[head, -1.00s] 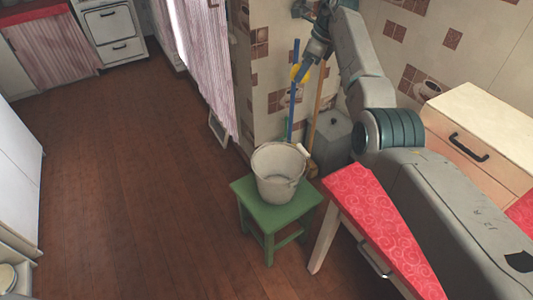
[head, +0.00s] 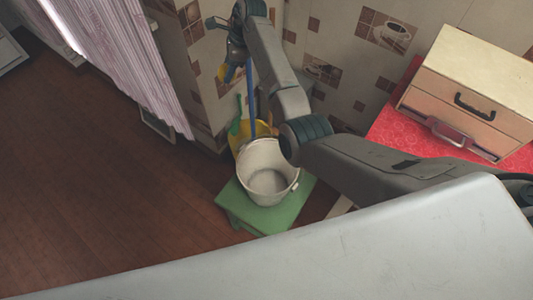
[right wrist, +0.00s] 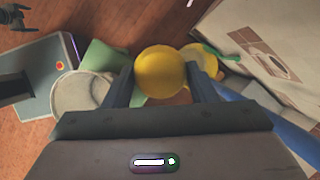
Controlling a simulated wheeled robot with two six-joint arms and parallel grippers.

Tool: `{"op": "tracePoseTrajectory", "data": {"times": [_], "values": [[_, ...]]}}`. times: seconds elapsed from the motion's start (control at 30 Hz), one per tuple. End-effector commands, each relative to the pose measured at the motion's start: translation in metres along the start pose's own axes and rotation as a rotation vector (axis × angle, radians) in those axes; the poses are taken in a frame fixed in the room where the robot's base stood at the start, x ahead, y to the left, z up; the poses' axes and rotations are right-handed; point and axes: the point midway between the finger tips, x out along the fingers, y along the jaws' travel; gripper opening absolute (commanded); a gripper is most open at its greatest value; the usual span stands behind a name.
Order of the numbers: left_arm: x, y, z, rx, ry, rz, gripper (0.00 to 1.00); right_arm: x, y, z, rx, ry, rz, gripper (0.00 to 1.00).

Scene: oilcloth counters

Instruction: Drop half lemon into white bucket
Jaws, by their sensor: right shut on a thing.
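The yellow half lemon (right wrist: 160,73) is held between the two fingers of my right gripper (right wrist: 161,88) in the right wrist view. In the head view the right gripper (head: 230,70) is high up, above and behind the white bucket, with a bit of the half lemon (head: 221,72) showing. The white bucket (head: 249,172) stands upright on a green stool (head: 285,205), its open top facing up, and looks empty. In the right wrist view the bucket (right wrist: 80,95) is left of the lemon. A dark gripper-like shape at the top left there seems to be my left gripper (right wrist: 17,18).
A yellow and green cleaning tool (head: 240,128) and a blue handle (head: 251,95) stand behind the bucket by the tiled wall. A drawer box (head: 470,95) sits on the red counter (head: 392,120) at right. A striped curtain (head: 115,50) hangs at left. The wooden floor at left is clear.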

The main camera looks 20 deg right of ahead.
Motion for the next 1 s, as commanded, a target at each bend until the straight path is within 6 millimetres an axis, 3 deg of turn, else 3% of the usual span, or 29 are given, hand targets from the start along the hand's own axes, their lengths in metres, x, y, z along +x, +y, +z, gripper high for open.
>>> {"op": "tracePoseTrajectory", "data": {"times": [0.1, 0.3, 0.6, 0.8, 1.0], "values": [[-0.005, -0.001, 0.007, -0.001, -0.004, 0.0, 0.9, 0.026, 0.034, -0.036, 0.004, 0.003, 0.003, 0.33], [-0.01, -0.001, 0.019, -0.002, -0.007, 0.0, 0.9, 0.058, 0.099, -0.091, -0.004, 0.011, 0.002, 0.33], [-0.016, -0.002, 0.034, -0.003, -0.01, 0.0, 0.9, 0.076, 0.193, -0.148, -0.027, 0.01, 0.01, 0.33], [-0.016, -0.002, 0.037, -0.003, -0.01, 0.0, 0.9, 0.078, 0.218, -0.161, -0.037, 0.009, 0.012, 0.33], [-0.001, -0.001, 0.037, -0.003, -0.009, 0.0, 0.9, 0.094, 0.221, -0.169, -0.038, 0.008, 0.012, 0.33]]}}
